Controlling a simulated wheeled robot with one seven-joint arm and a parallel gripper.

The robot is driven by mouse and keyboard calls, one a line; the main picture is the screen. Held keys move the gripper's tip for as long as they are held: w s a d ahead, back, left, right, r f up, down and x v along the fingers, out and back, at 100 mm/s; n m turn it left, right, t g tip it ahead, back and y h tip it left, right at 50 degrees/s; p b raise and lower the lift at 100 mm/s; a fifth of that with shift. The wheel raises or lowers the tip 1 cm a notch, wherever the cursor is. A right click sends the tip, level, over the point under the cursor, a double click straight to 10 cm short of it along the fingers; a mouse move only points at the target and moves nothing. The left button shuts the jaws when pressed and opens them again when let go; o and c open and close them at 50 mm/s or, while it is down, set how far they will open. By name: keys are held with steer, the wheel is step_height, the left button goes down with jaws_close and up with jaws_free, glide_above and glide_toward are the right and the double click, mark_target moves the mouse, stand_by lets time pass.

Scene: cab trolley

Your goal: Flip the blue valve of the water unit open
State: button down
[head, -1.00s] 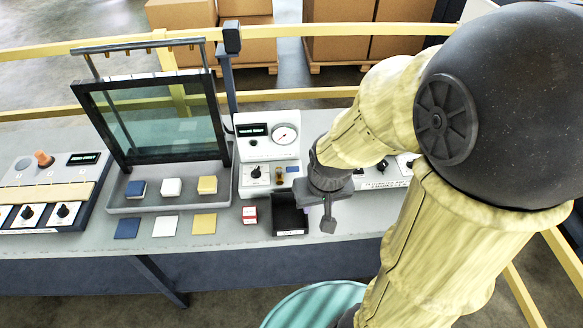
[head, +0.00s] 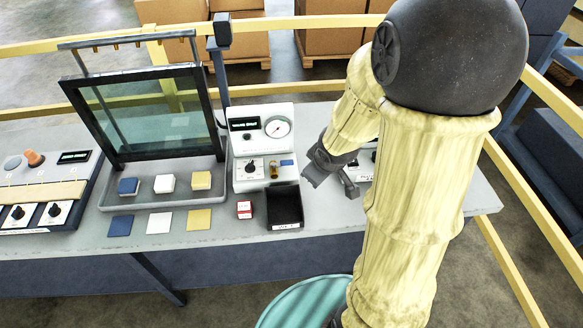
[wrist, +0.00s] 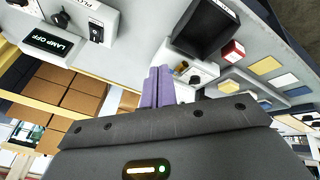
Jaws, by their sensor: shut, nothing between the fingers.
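The white water unit (head: 243,178) stands on the bench, with a round gauge and dark display on top and a black knob on its lower front. A small blue part (head: 287,162), which looks like the valve, sits at the right of that front; its exact position is too small to tell. My gripper (head: 316,174) is right of the unit, apart from it and tilted down-left. In the wrist view my gripper's purple fingers (wrist: 160,72) are together and empty. Behind them the unit shows only partly, near the black bin.
A black open bin (head: 285,223) and a red-and-white box (head: 244,209) stand in front of the unit. A tray (head: 135,201) with coloured blocks and a framed glass panel is left. Another white control box (wrist: 100,18), partly behind my arm, is right.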

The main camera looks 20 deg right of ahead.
mark_target(282, 163)
steer(key=w+a+f+n+t+y+b, duration=0.1)
steer(key=w+f+n+y, duration=0.3)
steer(key=n, duration=0.4)
steer(key=shift+w+f+n, duration=0.2)
steer(key=shift+f+n, duration=0.2)
steer(key=shift+a+f, duration=0.1)
steer(key=shift+a, duration=0.05)
steer(key=b+x, duration=0.3)
steer(key=x, duration=0.7)
steer(key=shift+a+f+b, duration=0.1)
steer(key=shift+a+b, duration=0.05)
steer(key=shift+b, duration=0.2)
steer(key=w, duration=0.1)
steer(key=w+p, duration=0.2)
steer(key=w, duration=0.1)
steer(key=shift+d+r, duration=0.25)
steer(key=shift+d, duration=0.1)
steer(key=shift+d+p, duration=0.1)
steer(key=shift+p, duration=0.25)
